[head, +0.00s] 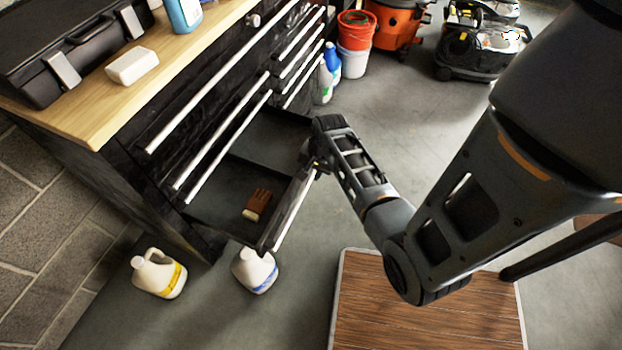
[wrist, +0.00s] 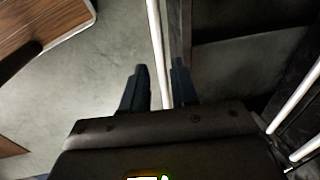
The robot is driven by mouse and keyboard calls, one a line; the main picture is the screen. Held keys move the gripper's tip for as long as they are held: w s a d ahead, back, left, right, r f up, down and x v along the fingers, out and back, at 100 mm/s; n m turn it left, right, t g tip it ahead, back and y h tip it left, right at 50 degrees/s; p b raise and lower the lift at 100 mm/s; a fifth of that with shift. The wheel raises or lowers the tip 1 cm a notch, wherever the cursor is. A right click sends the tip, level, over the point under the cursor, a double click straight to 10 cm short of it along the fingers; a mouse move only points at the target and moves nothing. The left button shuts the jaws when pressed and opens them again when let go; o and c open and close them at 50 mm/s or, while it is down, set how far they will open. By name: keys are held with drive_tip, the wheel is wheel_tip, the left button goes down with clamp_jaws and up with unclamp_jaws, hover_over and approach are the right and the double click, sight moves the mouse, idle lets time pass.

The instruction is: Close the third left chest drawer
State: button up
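The black tool chest (head: 130,170) stands at the left in the head view, with several silver-handled drawers. One low drawer (head: 225,195) is pulled far out, its interior showing. Its silver handle (head: 294,212) runs along the front panel. My gripper (head: 313,168) is at the far end of that handle. In the wrist view the handle (wrist: 155,45) passes between the two fingers of my gripper (wrist: 160,85). The fingers are apart, and a small gap shows beside the left finger. The open drawer's inside (wrist: 240,60) lies to the right there.
A brown brush-like object (head: 257,205) lies in the open drawer. White jugs (head: 158,275) (head: 254,271) stand on the floor near the chest. A wood-topped platform (head: 430,310) lies at lower right. Buckets (head: 355,45) and an orange vacuum (head: 397,25) stand behind. Grey floor is clear between.

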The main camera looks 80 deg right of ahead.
sight(309, 182)
drive_tip(key=shift+m, duration=0.4)
drive_tip(key=shift+d+b+x, duration=0.15)
drive_tip(key=shift+x, duration=1.1)
drive_tip(key=shift+d+b+x, duration=0.2)
drive_tip(key=shift+x, duration=1)
drive_tip(key=shift+d+b+x, duration=0.15)
drive_tip(key=shift+x, duration=1.1)
drive_tip(key=shift+s, duration=0.15)
drive_tip(key=shift+c, duration=0.3)
clamp_jaws()
